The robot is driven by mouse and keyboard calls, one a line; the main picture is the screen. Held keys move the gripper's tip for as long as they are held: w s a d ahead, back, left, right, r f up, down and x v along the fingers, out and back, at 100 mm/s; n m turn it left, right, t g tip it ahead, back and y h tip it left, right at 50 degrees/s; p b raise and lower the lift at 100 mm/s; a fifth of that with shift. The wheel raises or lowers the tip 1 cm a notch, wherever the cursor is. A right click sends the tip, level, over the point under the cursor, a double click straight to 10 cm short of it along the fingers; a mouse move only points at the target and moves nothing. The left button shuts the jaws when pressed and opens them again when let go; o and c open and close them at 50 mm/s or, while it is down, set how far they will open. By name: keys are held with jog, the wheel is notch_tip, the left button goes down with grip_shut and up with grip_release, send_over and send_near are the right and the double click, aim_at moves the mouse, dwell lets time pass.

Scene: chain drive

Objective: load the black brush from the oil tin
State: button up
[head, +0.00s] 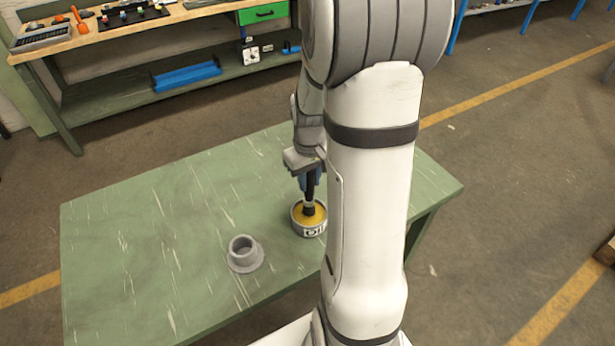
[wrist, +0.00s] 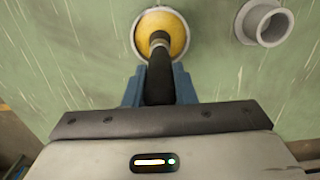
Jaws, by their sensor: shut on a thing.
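The black brush (head: 310,190) is held upright in my gripper (head: 311,176), its lower end at the oil tin. The oil tin (head: 309,229) is a round grey can with yellow oil and lettering on its side, standing on the green table. In the wrist view my gripper's blue fingers (wrist: 158,88) are shut on the brush handle (wrist: 159,78). The brush end lies over the yellow oil inside the oil tin (wrist: 161,12). Whether the bristle tips touch the oil or are in it, I cannot tell.
A grey flanged holder (head: 244,254) with a round opening stands on the green table (head: 150,230), left of the tin; it also shows in the wrist view (wrist: 264,23). The table's left side is clear. A workbench (head: 130,38) with tools stands behind. My arm hides the table's right part.

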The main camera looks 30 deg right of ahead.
jog(key=shift+s+f+b, duration=0.1)
jog(key=shift+f+b, duration=0.5)
jog(key=shift+f, duration=0.05)
dwell(2.0)
jog(key=shift+r, duration=0.1)
jog(key=shift+r+p, duration=2.55)
jog(key=shift+r, duration=0.95)
jog(key=shift+f, duration=0.1)
